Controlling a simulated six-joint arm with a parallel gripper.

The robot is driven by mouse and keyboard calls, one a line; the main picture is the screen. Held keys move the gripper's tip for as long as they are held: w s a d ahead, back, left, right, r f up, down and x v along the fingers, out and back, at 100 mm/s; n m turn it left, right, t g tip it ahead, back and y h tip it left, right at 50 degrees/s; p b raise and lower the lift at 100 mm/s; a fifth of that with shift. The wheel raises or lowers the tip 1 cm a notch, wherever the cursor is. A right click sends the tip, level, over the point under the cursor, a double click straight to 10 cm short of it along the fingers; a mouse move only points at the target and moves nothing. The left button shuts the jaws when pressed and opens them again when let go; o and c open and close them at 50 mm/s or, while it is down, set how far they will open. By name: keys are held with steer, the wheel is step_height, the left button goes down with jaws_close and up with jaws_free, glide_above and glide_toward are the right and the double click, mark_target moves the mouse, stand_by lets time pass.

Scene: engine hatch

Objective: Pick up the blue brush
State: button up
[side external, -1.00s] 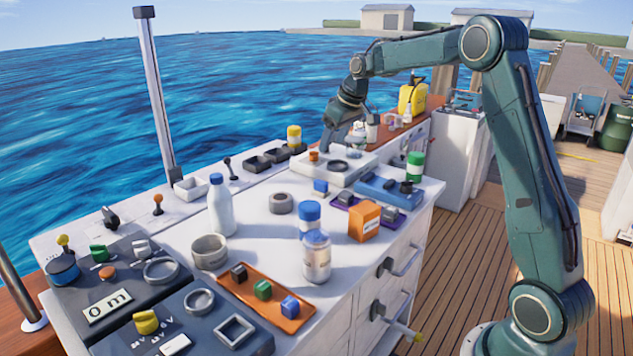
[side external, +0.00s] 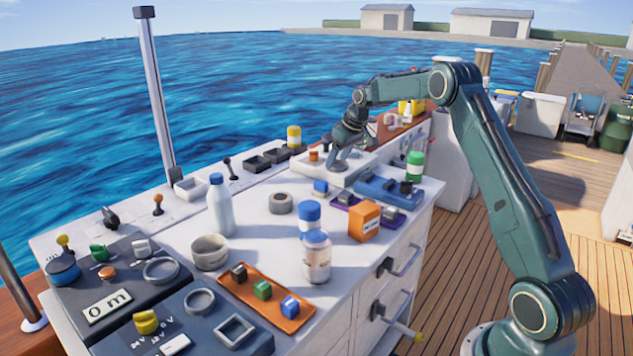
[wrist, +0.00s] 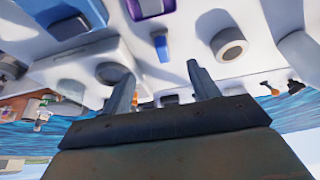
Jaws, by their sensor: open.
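No item is plainly recognisable as a brush. A small blue piece with a pale grey end (side external: 320,187) lies on the white worktop, and it also shows in the wrist view (wrist: 161,47); I cannot tell whether it is the brush. My gripper (side external: 338,165) is over the white raised unit (side external: 358,177), behind that blue piece. In the wrist view, my gripper (wrist: 162,85) has its two fingers spread apart with nothing held between them. The blue piece shows beyond the fingertips, roughly in line with the gap between them.
A grey ring (side external: 281,203) lies left of the blue piece. A purple tray (side external: 372,214), a blue tray (side external: 375,190) and an orange box (side external: 364,222) are to its right. Blue-capped jars (side external: 309,218), a white bottle (side external: 220,207) and an orange tray (side external: 250,297) stand nearer.

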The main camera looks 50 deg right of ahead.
mark_target(326, 183)
steer(key=x, duration=0.7)
steer(key=shift+f, duration=0.15)
steer(key=shift+x, duration=2.6)
steer(key=shift+a, duration=0.15)
steer(key=c, duration=1.1)
steer(key=shift+r, duration=5.05)
